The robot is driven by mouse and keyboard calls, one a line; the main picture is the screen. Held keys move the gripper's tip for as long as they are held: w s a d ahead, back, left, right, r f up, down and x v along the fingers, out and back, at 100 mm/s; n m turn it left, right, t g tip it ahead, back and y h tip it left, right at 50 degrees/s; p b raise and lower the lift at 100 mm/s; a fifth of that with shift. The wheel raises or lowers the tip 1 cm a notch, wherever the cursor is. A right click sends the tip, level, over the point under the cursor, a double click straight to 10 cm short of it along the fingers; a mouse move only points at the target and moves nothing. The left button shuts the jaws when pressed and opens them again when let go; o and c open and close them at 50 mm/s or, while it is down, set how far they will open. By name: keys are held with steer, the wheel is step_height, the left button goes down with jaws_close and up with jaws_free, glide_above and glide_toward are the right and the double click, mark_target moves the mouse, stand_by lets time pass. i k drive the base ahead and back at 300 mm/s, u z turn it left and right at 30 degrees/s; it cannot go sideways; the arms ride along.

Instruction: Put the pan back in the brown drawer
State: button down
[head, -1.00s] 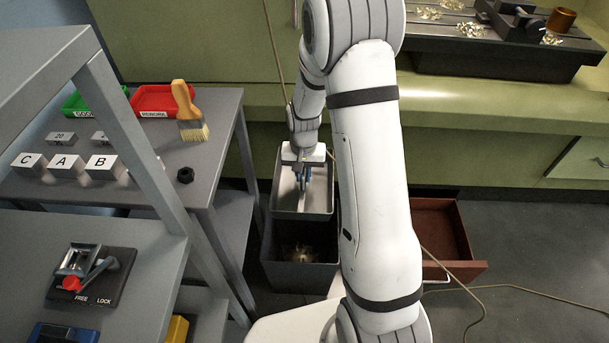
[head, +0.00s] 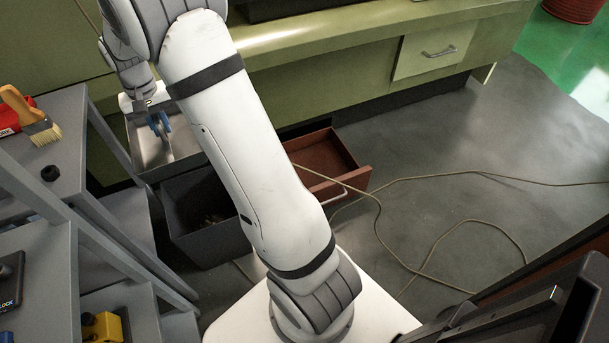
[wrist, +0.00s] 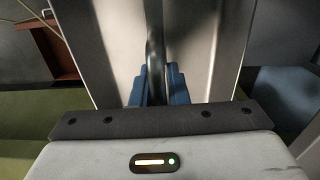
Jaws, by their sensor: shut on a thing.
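The pan (head: 184,146) is a grey metal tray with raised sides. It hangs from my gripper (head: 160,125), left of my arm in the head view. In the wrist view the blue fingers of my gripper (wrist: 157,88) are shut on a thin dark upright part of the pan (wrist: 118,45). The brown drawer (head: 335,180) stands pulled open at the foot of the green bench, right of the pan. My arm hides part of the drawer's left side. The drawer also shows at the upper left in the wrist view (wrist: 52,55).
A dark bin (head: 205,235) with debris inside stands on the floor below the pan. Grey shelving (head: 100,215) is close on the left. A cable (head: 372,205) trails over the drawer and the floor. Open floor lies right of the drawer.

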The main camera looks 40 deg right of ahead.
mark_target(310, 178)
steer(key=u, duration=0.05)
steer(key=k, duration=1.25)
steer(key=z, duration=1)
steer(key=i, duration=1)
steer(key=z, duration=0.45)
steer(key=i, duration=0.95)
steer(key=u, duration=0.25)
